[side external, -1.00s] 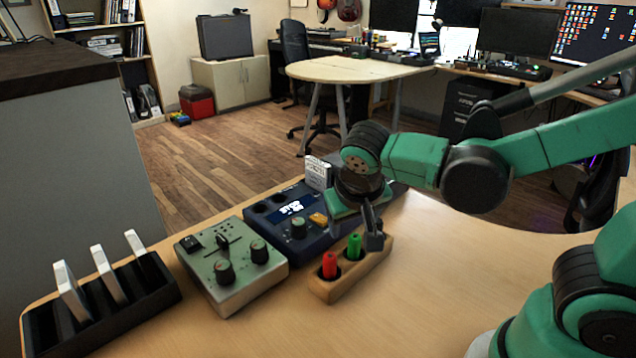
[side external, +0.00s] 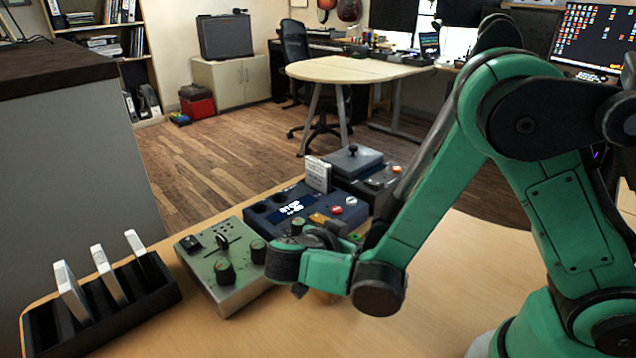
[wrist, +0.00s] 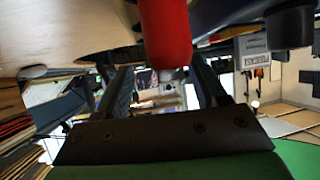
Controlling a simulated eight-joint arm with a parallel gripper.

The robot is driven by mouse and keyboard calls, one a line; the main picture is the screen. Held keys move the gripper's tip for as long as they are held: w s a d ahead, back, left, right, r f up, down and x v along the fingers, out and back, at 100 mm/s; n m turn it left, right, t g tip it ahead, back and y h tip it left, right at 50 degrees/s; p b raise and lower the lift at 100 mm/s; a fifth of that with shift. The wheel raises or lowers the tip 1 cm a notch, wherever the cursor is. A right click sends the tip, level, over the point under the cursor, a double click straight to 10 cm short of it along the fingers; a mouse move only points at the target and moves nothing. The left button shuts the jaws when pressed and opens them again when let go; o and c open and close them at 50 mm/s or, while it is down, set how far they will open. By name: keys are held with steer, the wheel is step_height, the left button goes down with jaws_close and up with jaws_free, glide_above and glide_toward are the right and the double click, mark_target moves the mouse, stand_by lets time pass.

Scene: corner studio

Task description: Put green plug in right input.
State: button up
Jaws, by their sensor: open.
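The green plug shows only as a small green patch (side external: 357,238) behind my arm in the side view. The red plug (wrist: 165,32) hangs large at the top middle of the wrist view. My gripper (side external: 300,290) is low over the table by the front of the plug holder, jaws open. In the wrist view its fingers (wrist: 160,85) stand apart on either side below the red plug; I cannot tell if they touch it. The wooden holder (side external: 325,297) is mostly hidden by my wrist. I cannot pick out the right input.
A pale green box with knobs (side external: 200,272) stands just left of my gripper. Behind it are a dark blue device (side external: 262,213) and a grey box (side external: 350,160). A black rack (side external: 150,305) with white slabs is at the left. The front table is clear.

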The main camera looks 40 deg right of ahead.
steer(key=shift+d+f, duration=0.2)
steer(key=shift+d, duration=0.15)
jaws_close()
steer(key=shift+w+r, duration=0.1)
steer(key=shift+r, duration=0.05)
